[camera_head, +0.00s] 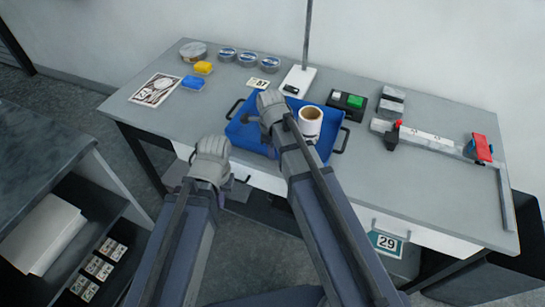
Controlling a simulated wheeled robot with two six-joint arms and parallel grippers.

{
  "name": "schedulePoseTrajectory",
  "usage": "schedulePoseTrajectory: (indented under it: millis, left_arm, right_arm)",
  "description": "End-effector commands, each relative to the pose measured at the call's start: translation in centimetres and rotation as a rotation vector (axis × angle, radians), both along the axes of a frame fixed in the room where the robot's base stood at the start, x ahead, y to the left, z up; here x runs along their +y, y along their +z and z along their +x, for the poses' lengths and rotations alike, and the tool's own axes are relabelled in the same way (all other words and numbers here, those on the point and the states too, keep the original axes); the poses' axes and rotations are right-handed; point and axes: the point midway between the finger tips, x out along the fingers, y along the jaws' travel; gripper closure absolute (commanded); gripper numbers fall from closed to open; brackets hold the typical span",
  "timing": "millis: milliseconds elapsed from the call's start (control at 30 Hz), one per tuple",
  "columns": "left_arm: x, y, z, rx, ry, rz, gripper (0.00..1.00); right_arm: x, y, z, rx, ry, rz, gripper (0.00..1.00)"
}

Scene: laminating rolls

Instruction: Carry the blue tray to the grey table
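The blue tray (325,146) lies near the front edge of a grey-topped table (420,190), with a dark handle at each end. A white roll with a brown core (310,124) stands in it. My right gripper (270,100) is over the tray's left part and hides some of it; I cannot tell whether it touches. My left gripper (212,146) is just in front of the table's front edge, left of the tray and apart from its left handle. The fingers of both grippers are too unclear to show open or shut.
A dark grey table with shelves (45,150) stands at the left.

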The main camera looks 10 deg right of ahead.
Motion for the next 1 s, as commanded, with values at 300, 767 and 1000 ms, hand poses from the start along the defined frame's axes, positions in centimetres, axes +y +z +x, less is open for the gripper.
schedulePoseTrajectory:
  millis: [300,767,1000]
  left_arm:
    - [0.00,-0.33,0.00,0.000,0.000,0.000,1.00]
    - [0.00,-0.58,-0.01,0.000,0.000,0.000,1.00]
    - [0.00,-0.49,0.00,0.000,0.000,0.000,1.00]
  right_arm:
    - [-0.03,-0.33,0.04,-0.002,0.000,-0.002,1.00]
    - [0.00,-0.58,0.00,0.000,0.000,0.000,0.65]
    - [0.00,-0.49,-0.01,0.000,0.000,0.000,0.65]
